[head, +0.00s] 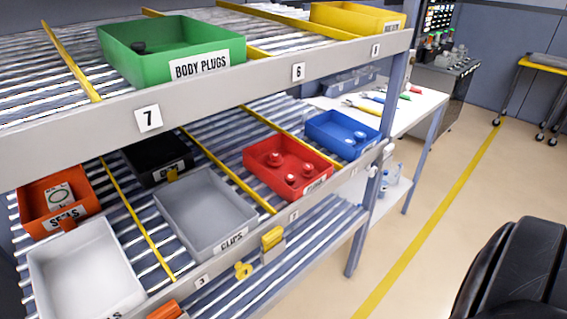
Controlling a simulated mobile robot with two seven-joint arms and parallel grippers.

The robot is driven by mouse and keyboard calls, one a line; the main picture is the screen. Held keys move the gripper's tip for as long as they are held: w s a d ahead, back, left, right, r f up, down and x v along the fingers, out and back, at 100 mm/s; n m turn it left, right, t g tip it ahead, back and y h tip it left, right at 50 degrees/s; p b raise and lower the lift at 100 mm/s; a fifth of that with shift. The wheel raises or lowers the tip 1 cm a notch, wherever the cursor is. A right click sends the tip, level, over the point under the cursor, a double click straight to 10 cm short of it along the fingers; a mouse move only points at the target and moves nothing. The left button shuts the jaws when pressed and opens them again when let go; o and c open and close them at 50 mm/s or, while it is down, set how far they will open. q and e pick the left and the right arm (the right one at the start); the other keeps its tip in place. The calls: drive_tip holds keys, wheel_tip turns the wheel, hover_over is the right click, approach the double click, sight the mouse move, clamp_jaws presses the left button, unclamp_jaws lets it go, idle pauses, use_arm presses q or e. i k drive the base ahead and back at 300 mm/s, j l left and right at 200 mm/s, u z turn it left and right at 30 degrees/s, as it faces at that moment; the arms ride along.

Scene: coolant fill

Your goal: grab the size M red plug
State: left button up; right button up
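A red bin (262,174) sits on the middle shelf, right of the grey bin. Several round red plugs lie in it: one at the back (275,158), one at the right (308,168) and one at the front (291,180). The back one looks a little larger, but I cannot read any size marks. The label on the bin's front is too small and angled to read.
A blue bin (325,136) with blue plugs stands right of the red bin. A grey bin (170,208) labelled clips is on its left. The upper shelf's front rail (220,97) and a green body plugs bin (130,67) are above. Open floor (430,220) lies to the right.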

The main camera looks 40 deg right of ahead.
sight(289, 178)
drive_tip(key=l+u, duration=0.15)
drive_tip(key=l, duration=0.95)
drive_tip(key=k+l+u, duration=0.15)
drive_tip(key=l, duration=0.9)
drive_tip(key=i+l, duration=0.05)
